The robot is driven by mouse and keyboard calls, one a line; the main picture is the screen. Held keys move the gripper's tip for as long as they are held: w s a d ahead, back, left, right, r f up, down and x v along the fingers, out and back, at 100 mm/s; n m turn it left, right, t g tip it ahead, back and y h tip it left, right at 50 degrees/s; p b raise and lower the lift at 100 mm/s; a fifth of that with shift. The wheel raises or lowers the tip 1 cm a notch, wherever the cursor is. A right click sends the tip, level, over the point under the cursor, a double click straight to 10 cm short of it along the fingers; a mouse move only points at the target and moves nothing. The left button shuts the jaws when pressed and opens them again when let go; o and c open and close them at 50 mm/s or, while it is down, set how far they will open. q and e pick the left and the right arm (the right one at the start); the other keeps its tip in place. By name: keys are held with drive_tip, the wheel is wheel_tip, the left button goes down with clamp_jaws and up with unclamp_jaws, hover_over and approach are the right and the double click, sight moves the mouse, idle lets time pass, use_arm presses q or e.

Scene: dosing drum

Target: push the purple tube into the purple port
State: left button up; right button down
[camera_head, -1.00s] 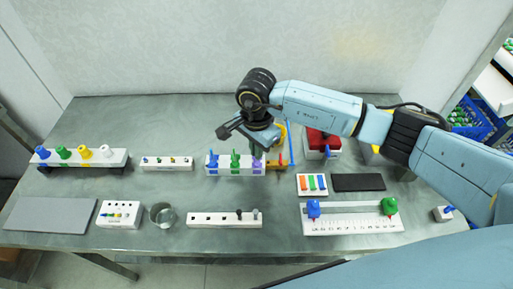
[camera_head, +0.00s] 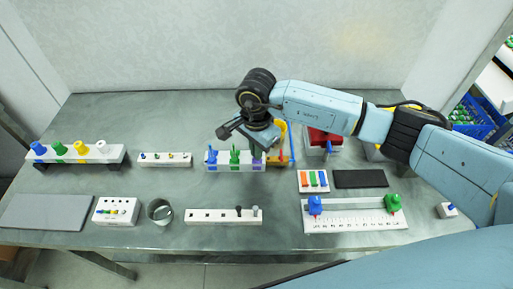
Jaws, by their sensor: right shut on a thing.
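The purple port (camera_head: 257,168) shows as a purple mark on the rack's front, below that tube; I cannot tell how deep the tube sits. My right gripper (camera_head: 254,143) is shut on the purple tube, directly above the port. My left gripper is not in view.
A yellow frame (camera_head: 284,140) and a red-topped box (camera_head: 325,142) stand close right of the rack. A small white block (camera_head: 165,160) is left. A glass beaker (camera_head: 160,212) and a low white strip (camera_head: 224,216) lie nearer the front. Bare table surrounds the rack's front.

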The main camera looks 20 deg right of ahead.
drive_tip(key=c, duration=1.5)
unclamp_jaws()
wheel_tip(320, 180, up, 13)
drive_tip(key=shift+r, duration=0.15)
